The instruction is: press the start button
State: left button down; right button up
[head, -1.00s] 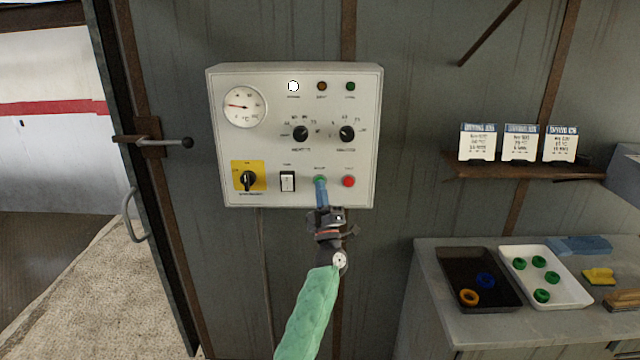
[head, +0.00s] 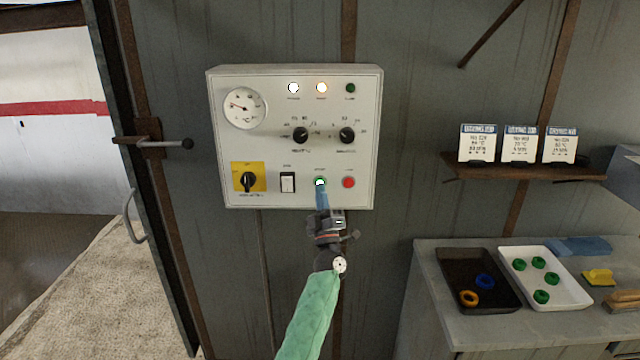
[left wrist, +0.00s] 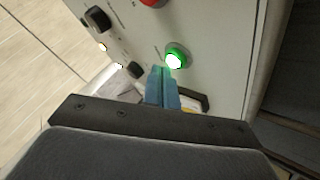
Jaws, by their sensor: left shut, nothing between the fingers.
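The start button (head: 320,182) is green and sits in the bottom row of the white control panel (head: 270,150). It is lit bright, and it also shows lit in the left wrist view (left wrist: 175,58). My left gripper (head: 322,192) is shut with nothing in it. Its blue fingertips are just below the start button in the head view; in the left wrist view the fingertips (left wrist: 162,72) are beside the button and appear slightly apart from it. The red button (head: 348,182) is to the right. My right gripper is not in view.
The panel also has a white rocker switch (head: 288,182), a black rotary switch on a yellow plate (head: 248,180), two knobs and a gauge (head: 244,107). A white lamp (head: 293,87) and an amber lamp (head: 321,87) are lit; the green lamp (head: 350,88) is dark. A workbench (head: 470,330) stands right.

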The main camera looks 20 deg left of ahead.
pick_arm(q)
jog(key=shift+s, duration=0.15)
jog(key=s, duration=0.1)
jog(key=s+d+p, duration=0.1)
jog(key=s, duration=0.2)
jog(key=shift+s+d, duration=0.25)
jog(key=shift+s, duration=0.15)
dwell(0.4)
dwell(0.4)
